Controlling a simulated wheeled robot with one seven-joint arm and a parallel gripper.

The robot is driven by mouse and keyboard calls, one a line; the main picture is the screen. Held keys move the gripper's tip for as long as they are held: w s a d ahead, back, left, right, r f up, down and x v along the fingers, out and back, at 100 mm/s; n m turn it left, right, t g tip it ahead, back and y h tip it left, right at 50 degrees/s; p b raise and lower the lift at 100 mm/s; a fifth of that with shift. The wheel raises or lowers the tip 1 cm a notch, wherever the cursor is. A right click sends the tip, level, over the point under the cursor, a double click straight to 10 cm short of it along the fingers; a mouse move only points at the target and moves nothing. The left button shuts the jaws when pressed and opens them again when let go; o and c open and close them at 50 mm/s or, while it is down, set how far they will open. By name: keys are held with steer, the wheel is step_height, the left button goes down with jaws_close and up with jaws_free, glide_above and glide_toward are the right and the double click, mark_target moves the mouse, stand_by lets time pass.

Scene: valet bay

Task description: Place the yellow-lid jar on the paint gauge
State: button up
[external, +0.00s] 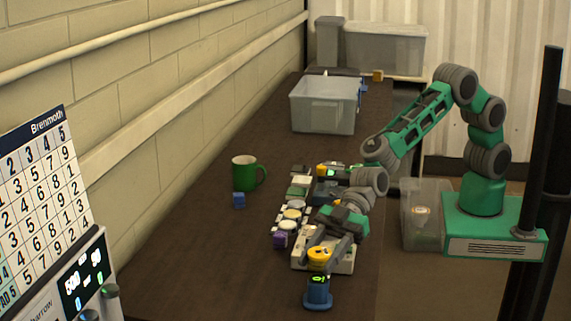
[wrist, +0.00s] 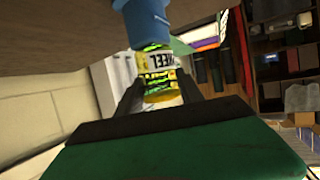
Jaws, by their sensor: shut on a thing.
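My gripper (external: 333,252) is shut on the yellow-lid jar (external: 319,256) near the front of the table. In the wrist view the jar (wrist: 158,68) shows a white, yellow and black label between the two fingers (wrist: 157,92). Directly below the jar in the external view is a blue device (external: 318,295) with a dark, green-lit patch, which looks like the paint gauge. The blue device (wrist: 144,24) meets the jar's end in the wrist view; I cannot tell whether they touch or a small gap remains.
A pale tray (external: 340,265) lies beneath my arm, with several small jars and devices behind it. A grey bin (external: 323,112) is farther back. The table's left front is clear.

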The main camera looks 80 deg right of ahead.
steer(key=shift+f+b, duration=0.25)
steer(key=shift+b, duration=0.05)
steer(key=o, duration=1.3)
steer(key=shift+r, duration=0.1)
steer(key=shift+o, duration=0.2)
steer(key=shift+r+p, duration=0.35)
steer(key=shift+p, duration=0.15)
steer(key=b+v, duration=0.3)
steer(key=v, duration=0.9)
steer(key=w+d+f+m+t+h, duration=0.1)
steer(key=w+d+m+h, duration=0.15)
steer(key=d, duration=0.75)
steer(key=w+d+f+m+h, duration=0.1)
steer(key=d+f+m+h, duration=0.2)
steer(key=d, duration=0.7)
steer(key=s+d+f+m+g+h, duration=0.1)
steer(key=s+d, duration=0.3)
steer(key=d, duration=0.4)
steer(key=s+d+f+m+g+h, duration=0.1)
steer(key=s+d+m+h, duration=0.2)
steer(key=d, duration=0.5)
steer(key=s+d+m+g+h, duration=0.1)
steer(key=s+d+m+h, duration=0.2)
steer(key=s+d, duration=0.3)
steer(key=d+m, duration=0.1)
steer(key=d, duration=0.1)
steer(key=shift+s+d+f, duration=0.25)
steer(key=shift+f, duration=0.15)
